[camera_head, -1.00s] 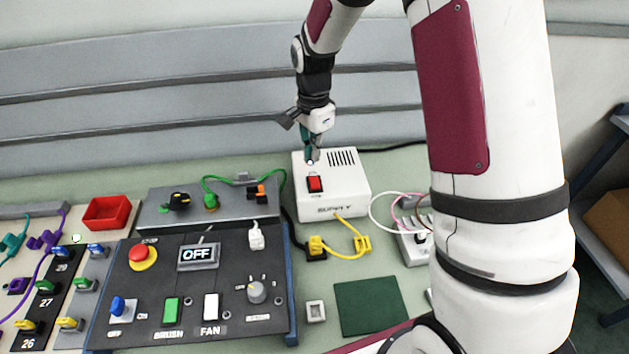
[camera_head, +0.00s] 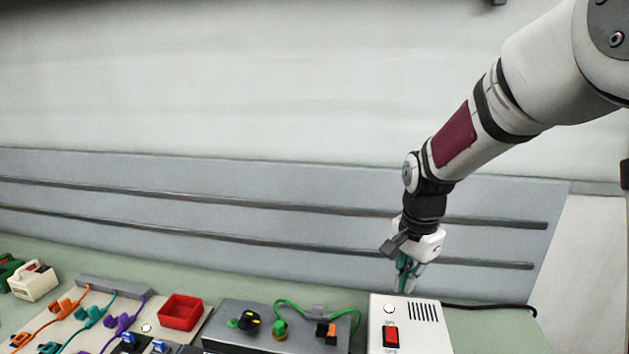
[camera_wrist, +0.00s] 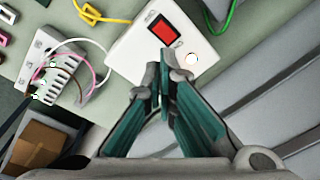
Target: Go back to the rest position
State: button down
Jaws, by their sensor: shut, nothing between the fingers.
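My gripper (camera_head: 407,287) points down just above the back of the white supply box (camera_head: 425,330). In the wrist view, my gripper (camera_wrist: 163,62) has its green-sided fingers shut, with nothing between them. The supply box also shows in the wrist view (camera_wrist: 127,48). It has a red switch (camera_head: 391,337) and a small round lit lamp (camera_head: 389,308) near the fingertips. I cannot tell whether the fingertips touch the box.
A grey box with knobs and a green cable (camera_head: 232,312) stands left of the supply box, then a red tray (camera_head: 180,312). The wall with grey rails (camera_head: 250,205) is behind. A white terminal block with wires (camera_wrist: 57,72) shows in the wrist view.

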jog(key=s+r+n+t, duration=0.2)
jog(key=s+r+n, duration=0.3)
jog(key=s+r, duration=0.6)
jog(key=s+r+n+t, duration=0.2)
jog(key=s+n, duration=0.4)
jog(key=s, duration=0.7)
jog(key=shift+r, duration=0.55)
jog(key=shift+a, duration=0.1)
